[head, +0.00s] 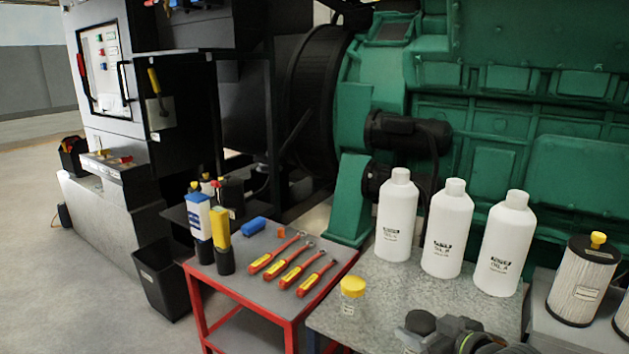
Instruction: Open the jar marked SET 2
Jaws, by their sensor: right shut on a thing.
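A small clear jar with a yellow lid (352,295) stands upright on the grey speckled bench top, near its left front corner. Its label is too small to read. My right gripper (440,330) is at the bottom edge of the head view, to the right of that jar and apart from it. It is shut on a small jar with a dark round lid (420,322). That jar's pale body is partly hidden and cut off by the frame, and I cannot read a SET mark on it. My left gripper is not in view.
Three white oil bottles (448,228) stand behind on the bench (375,285). A red cart (250,290) at left holds red-handled tools (298,268) and blue and yellow bottles (222,240). A filter (583,280) stands at right. The bench between jar and bottles is clear.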

